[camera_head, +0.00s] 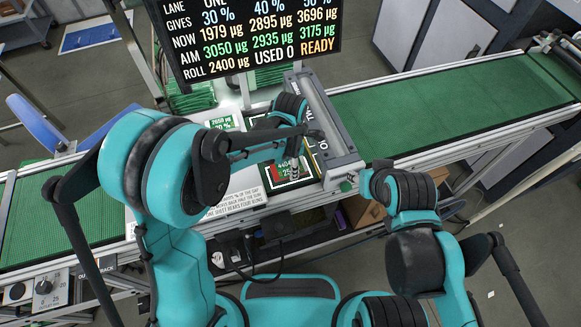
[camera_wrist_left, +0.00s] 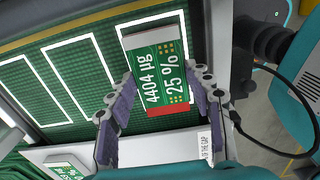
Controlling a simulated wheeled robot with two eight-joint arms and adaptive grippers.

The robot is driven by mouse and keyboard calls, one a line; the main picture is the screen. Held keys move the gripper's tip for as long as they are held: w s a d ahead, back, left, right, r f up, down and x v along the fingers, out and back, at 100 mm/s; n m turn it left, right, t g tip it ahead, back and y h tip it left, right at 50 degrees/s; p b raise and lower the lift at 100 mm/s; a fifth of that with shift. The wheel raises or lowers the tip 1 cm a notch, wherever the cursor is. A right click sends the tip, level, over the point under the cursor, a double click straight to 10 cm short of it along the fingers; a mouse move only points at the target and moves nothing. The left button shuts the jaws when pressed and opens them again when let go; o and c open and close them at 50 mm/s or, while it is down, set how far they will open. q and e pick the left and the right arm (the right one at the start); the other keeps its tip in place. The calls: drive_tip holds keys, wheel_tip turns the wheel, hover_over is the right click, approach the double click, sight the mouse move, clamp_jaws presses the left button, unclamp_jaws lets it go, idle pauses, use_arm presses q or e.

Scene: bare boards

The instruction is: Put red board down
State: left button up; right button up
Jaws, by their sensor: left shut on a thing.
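The red board (camera_wrist_left: 160,70) is a green card with a red edge strip, marked "4404 µg" and "25 %". My left gripper (camera_wrist_left: 160,92) is shut on it, one finger at each side. The board is over the rightmost white outlined slot (camera_wrist_left: 125,30) in the left wrist view; I cannot tell whether it touches the surface. In the head view the board (camera_head: 287,168) is beneath my left wrist and partly hidden by it. My right arm is at the lower right of the head view; its gripper's fingers cannot be made out.
Other white outlined slots (camera_wrist_left: 65,85) on the green surface look empty. Another green board (camera_head: 222,122) lies to the left, on a pale surface. A grey roller press (camera_head: 325,125) stands close on the right. A display (camera_head: 255,40) reads "READY". Green conveyor belts (camera_head: 440,110) run to both sides.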

use_arm(q)
drive_tip(key=shift+f, duration=0.7)
drive_tip(key=shift+f, duration=0.15)
drive_tip(key=o, duration=1.2)
